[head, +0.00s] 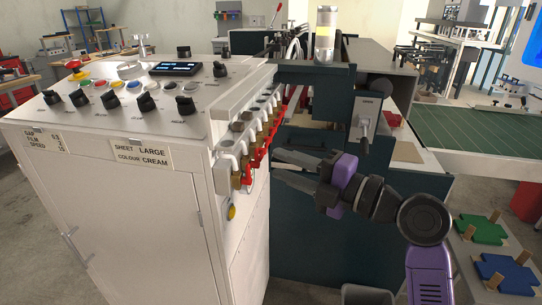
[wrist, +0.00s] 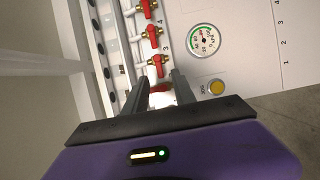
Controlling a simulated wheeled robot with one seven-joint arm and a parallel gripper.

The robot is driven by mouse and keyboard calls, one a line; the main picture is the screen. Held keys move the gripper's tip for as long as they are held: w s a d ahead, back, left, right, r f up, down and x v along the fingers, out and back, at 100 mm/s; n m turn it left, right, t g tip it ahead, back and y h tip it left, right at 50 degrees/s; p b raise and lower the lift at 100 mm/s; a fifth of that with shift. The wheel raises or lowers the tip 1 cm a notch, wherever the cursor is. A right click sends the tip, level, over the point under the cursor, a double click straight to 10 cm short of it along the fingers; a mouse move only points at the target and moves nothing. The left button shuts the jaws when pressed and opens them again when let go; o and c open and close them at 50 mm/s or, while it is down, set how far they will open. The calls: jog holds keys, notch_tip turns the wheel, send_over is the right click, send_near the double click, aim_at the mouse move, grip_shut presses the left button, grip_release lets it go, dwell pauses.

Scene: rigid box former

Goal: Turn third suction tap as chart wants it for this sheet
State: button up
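A row of suction taps with red levers (head: 256,158) runs along the right side of the white cabinet. In the wrist view several brass taps show red levers, one of them (wrist: 158,64) just beyond my fingertips. My gripper (head: 275,167) is at the front end of the row with its fingers apart. In the wrist view another red lever (wrist: 160,88) lies between or behind the fingers; contact cannot be told. Small numbers stand beside the taps, 3 and 4 among them. The chart (wrist: 283,45) shows only its numbered edge.
A pressure gauge (wrist: 203,40) and a yellow button (wrist: 216,88) sit on the panel near the taps. The dark machine (head: 320,235) stands close behind my gripper. Knobs and a display (head: 175,68) are on the cabinet's top.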

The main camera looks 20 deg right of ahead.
aim_at(262, 157)
jog(key=shift+p+x, duration=0.4)
jog(key=shift+x, duration=1.55)
grip_shut()
